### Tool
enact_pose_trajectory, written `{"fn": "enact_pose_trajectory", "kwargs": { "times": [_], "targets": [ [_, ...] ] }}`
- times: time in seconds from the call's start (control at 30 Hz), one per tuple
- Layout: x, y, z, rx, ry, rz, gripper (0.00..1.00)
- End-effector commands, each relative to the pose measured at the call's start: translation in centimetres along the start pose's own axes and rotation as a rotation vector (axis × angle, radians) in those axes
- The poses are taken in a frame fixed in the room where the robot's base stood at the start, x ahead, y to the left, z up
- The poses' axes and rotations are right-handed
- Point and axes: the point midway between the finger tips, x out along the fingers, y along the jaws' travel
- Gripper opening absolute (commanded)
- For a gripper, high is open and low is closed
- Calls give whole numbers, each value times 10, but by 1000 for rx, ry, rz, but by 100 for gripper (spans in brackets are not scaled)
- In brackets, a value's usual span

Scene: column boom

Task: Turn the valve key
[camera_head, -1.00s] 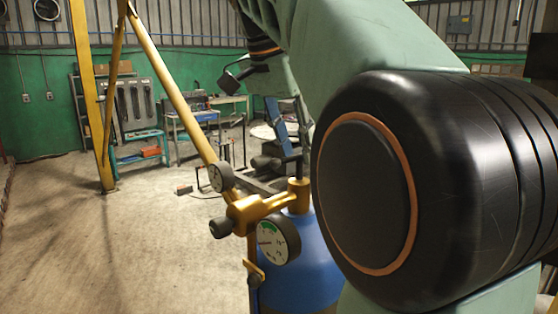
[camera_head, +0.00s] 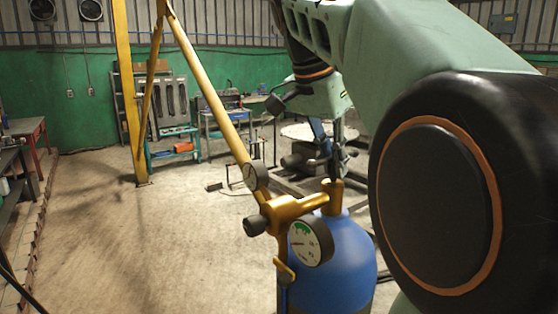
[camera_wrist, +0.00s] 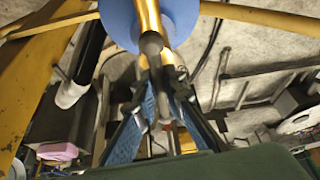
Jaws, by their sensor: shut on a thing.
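The blue gas cylinder (camera_head: 335,262) stands upright in the head view, with a brass valve and regulator (camera_head: 296,208) on top. A white-faced gauge (camera_head: 305,243) hangs on the regulator. My gripper (camera_head: 337,160) points down above the valve. In the wrist view my gripper (camera_wrist: 166,84) has its blue fingers closing at the top of the valve, on what seems to be the valve key. The key is mostly hidden between the fingertips and looks dark. The blue cylinder (camera_wrist: 122,20) and brass valve (camera_wrist: 148,17) lie just beyond the fingertips.
A yellow frame post (camera_head: 128,100) and slanting brace (camera_head: 205,85) stand left of the cylinder. Workbenches (camera_head: 215,118) and a shelf rack line the green back wall. A dark bench (camera_head: 10,180) is at the far left. The floor (camera_head: 170,240) in front left is clear.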

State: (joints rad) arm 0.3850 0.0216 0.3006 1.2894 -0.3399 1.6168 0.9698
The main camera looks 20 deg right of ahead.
Motion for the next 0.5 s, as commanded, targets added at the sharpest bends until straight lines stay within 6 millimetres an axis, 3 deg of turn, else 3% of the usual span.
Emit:
{"fn": "enact_pose_trajectory", "kwargs": {
  "times": [0.5],
  "targets": [
    [0,-1,0,-77,0,-34,0]
  ]
}}
